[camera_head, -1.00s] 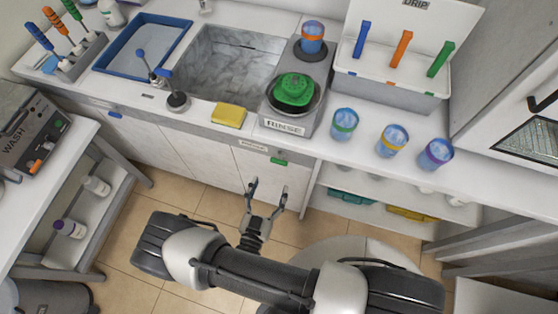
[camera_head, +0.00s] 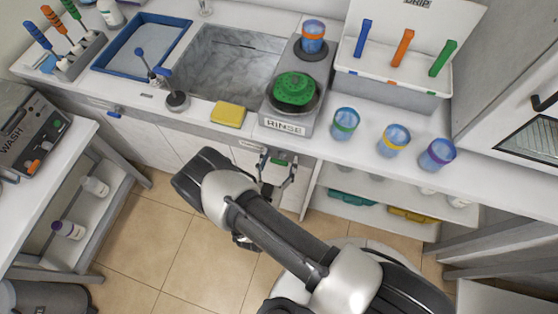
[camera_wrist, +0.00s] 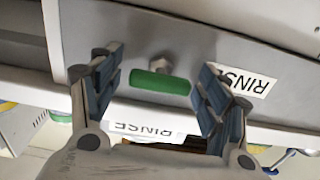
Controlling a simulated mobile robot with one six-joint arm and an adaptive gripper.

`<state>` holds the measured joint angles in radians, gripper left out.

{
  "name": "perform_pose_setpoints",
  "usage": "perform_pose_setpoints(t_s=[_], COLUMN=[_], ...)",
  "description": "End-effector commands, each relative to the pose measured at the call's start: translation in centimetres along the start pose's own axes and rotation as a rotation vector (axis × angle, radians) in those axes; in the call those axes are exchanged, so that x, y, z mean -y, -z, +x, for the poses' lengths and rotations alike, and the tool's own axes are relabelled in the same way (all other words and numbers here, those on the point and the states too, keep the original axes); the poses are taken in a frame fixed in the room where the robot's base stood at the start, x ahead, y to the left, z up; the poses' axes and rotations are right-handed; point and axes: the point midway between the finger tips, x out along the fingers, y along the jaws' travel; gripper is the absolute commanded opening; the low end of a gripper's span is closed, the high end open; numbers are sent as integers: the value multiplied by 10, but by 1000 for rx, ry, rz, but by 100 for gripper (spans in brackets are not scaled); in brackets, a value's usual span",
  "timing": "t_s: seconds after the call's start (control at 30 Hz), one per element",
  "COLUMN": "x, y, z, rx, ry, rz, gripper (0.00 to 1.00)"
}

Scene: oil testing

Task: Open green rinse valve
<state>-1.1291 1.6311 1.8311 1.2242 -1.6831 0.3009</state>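The green rinse valve handle (camera_wrist: 160,83) is a short green bar on a grey metal stem on the counter's front face. In the wrist view it lies crosswise between my gripper's two fingers (camera_wrist: 158,88), and a gap shows on each side of it. My gripper is open and holds nothing. In the head view the green handle (camera_head: 279,161) shows just below the counter edge under the RINSE station, at my gripper's fingertips (camera_head: 276,166). I cannot tell the exact depth between fingertips and handle.
The rinse station (camera_head: 288,124) carries a green round piece (camera_head: 295,88). A yellow sponge (camera_head: 229,114) lies left of it. Cups (camera_head: 345,123) stand to the right on the counter. A blue handle (camera_head: 114,112) sits on the front face at left. Lower shelves (camera_head: 365,212) are at the right.

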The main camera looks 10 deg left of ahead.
Motion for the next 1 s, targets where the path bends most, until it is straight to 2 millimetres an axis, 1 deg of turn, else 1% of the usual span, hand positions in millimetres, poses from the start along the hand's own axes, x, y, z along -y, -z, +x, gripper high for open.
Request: perform_pose_setpoints(t_s=[0.03, 0.07, 0.63, 0.87, 1.0], x=[0, 0, 0, 0, 0], y=[0, 0, 0, 0, -1], z=[0, 0, 0, 0, 0], rx=[0, 0, 0, 0, 0], ry=[0, 0, 0, -1, -1], rz=[0, 0, 0, -14, -58], gripper=[66, 64, 26, 25, 25])
